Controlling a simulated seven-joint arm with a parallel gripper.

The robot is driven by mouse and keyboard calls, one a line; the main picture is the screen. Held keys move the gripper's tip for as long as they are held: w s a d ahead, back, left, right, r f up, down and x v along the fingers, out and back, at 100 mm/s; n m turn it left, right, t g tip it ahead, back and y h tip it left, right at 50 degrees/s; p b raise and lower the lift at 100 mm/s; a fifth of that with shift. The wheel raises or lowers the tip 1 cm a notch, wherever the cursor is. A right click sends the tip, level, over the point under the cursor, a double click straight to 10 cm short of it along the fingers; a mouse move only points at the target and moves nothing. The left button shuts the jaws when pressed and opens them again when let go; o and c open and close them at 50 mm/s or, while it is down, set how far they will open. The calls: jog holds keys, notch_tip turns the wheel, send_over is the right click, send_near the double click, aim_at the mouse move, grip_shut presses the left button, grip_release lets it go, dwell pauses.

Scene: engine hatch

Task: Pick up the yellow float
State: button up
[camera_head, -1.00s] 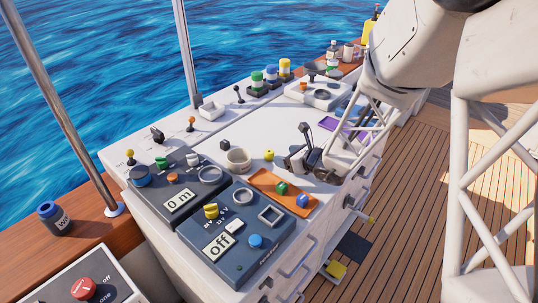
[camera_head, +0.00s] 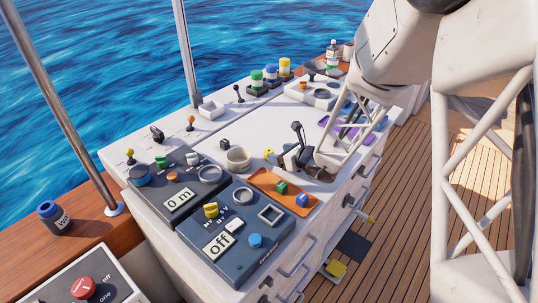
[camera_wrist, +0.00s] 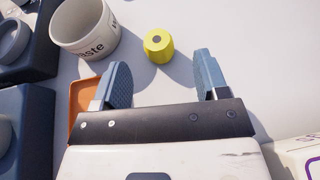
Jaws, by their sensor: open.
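The yellow float (camera_wrist: 158,46) stands on the white console top. In the wrist view it lies just beyond my open fingertips, roughly between them and nearer the left one, with a hole in its top.
A white "waste" cup (camera_wrist: 85,28) stands left of the float, also in the head view (camera_head: 238,160). Dark control panels (camera_head: 205,243) sit at the left. A purple-framed thing (camera_head: 345,130) is at the right.

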aim_at(272, 152)
jog(key=shift+x, duration=2.55)
jog(key=shift+s+a, duration=0.1)
jog(key=c, duration=1)
jog(key=shift+r, duration=5)
